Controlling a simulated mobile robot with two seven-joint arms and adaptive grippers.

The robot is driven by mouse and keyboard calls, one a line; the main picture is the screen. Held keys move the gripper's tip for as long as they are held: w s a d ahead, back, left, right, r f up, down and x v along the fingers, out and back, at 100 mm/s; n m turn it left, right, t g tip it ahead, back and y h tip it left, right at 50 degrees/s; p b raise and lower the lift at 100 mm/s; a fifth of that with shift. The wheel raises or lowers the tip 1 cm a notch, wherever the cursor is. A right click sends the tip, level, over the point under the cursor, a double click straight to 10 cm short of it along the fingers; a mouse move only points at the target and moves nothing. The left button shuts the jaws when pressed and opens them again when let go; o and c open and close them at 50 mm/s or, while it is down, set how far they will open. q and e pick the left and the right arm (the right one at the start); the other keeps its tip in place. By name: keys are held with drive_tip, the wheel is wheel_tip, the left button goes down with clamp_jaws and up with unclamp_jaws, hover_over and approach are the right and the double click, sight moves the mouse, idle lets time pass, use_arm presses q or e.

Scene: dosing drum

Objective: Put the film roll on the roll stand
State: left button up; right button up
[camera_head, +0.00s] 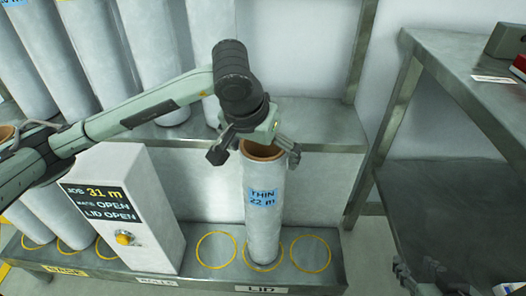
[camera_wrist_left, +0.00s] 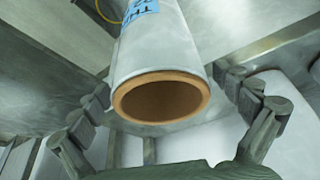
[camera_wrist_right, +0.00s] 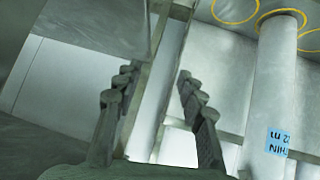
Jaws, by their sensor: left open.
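A grey-white film roll (camera_head: 263,215) with a blue label "THIN 22 m" stands upright on a yellow-ringed spot of the lower shelf. Its brown hollow core end faces up. My left gripper (camera_head: 254,152) is at the roll's top with its fingers spread on either side; in the left wrist view the roll (camera_wrist_left: 160,60) is between the open fingers (camera_wrist_left: 160,90), with no clear grip. My right gripper (camera_wrist_right: 155,85) is open and empty, with the labelled roll (camera_wrist_right: 275,95) off to its right. I cannot tell which thing is the roll stand.
A white box (camera_head: 125,205) reading "JOB 31 m", "LID OPEN" stands left of the roll. Empty yellow rings (camera_head: 216,250) flank the roll. Several more rolls (camera_head: 90,45) stand on the upper shelf and at far left. A metal table (camera_head: 450,60) is at right.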

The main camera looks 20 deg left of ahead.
use_arm(q)
drive_tip(key=v, duration=0.7)
drive_tip(key=shift+r, duration=0.3)
use_arm(e)
drive_tip(key=shift+s+d+f+g+h, duration=0.4)
drive_tip(key=shift+s+d+f+g, duration=0.5)
drive_tip(key=shift+d, duration=0.25)
use_arm(q)
drive_tip(key=shift+s, duration=0.15)
